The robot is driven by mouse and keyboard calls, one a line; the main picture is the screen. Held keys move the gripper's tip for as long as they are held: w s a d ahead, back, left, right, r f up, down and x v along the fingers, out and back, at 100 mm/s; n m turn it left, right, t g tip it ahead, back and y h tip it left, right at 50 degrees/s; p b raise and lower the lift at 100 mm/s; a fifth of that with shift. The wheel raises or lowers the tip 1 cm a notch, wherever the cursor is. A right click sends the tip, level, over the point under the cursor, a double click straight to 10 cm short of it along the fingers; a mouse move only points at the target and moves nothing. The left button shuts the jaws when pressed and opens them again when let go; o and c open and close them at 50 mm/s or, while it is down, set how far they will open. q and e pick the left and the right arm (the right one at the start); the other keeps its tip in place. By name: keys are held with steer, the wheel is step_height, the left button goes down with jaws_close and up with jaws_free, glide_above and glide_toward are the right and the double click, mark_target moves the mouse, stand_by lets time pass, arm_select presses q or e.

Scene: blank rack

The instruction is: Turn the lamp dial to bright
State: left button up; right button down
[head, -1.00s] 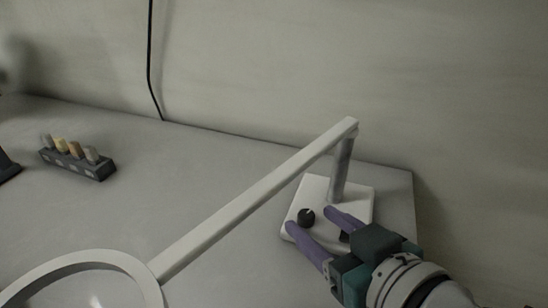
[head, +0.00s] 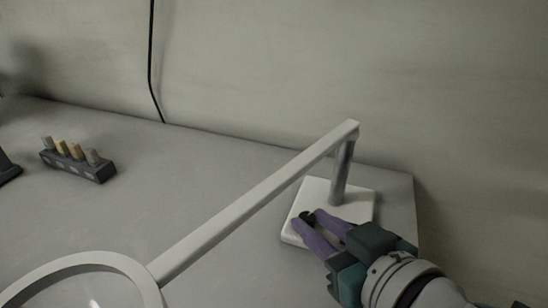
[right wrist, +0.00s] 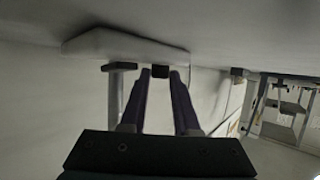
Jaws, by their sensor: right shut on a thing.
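The lamp has a white square base (head: 356,207), a grey post (head: 341,172) and a long white arm (head: 255,203) that runs to a ring-shaped head (head: 130,265) at the lower left. The black dial (head: 306,215) sits on the base, partly hidden by my fingers. My right gripper (head: 307,218) is shut on the dial, with one purple finger on each side. In the right wrist view the dial (right wrist: 160,71) shows between the two fingertips, against the base (right wrist: 125,45). The dial's marks cannot be read. My left gripper is not in view.
A dark block (head: 78,163) with several small upright pieces stands at the left of the grey table (head: 200,160). A black cable (head: 151,60) hangs down the back wall. The table's middle is clear, but the lamp arm crosses above it.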

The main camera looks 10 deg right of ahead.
arm_select(q)
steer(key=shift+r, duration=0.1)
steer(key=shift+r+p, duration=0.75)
steer(key=shift+p, duration=0.15)
arm_select(e)
steer(key=shift+d+r+n+y, duration=0.15)
steer(key=shift+r+n+y, duration=0.05)
steer(key=shift+n+y, duration=0.45)
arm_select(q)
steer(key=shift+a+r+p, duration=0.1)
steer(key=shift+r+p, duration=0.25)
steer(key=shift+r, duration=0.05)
arm_select(e)
steer(key=shift+w+d+n+g+y, duration=0.1)
steer(key=shift+n+g+y, duration=0.35)
steer(key=shift+y, duration=0.1)
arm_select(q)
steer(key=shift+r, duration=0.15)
arm_select(e)
steer(key=shift+d+n+y, duration=0.1)
steer(key=shift+n+y, duration=0.4)
steer(key=shift+w+f+n+g+y, duration=0.1)
steer(key=shift+f+n+g+y, duration=0.1)
steer(key=shift+n+g+y, duration=0.5)
steer(key=c, duration=0.6)
jaws_free()
steer(key=shift+c, duration=0.2)
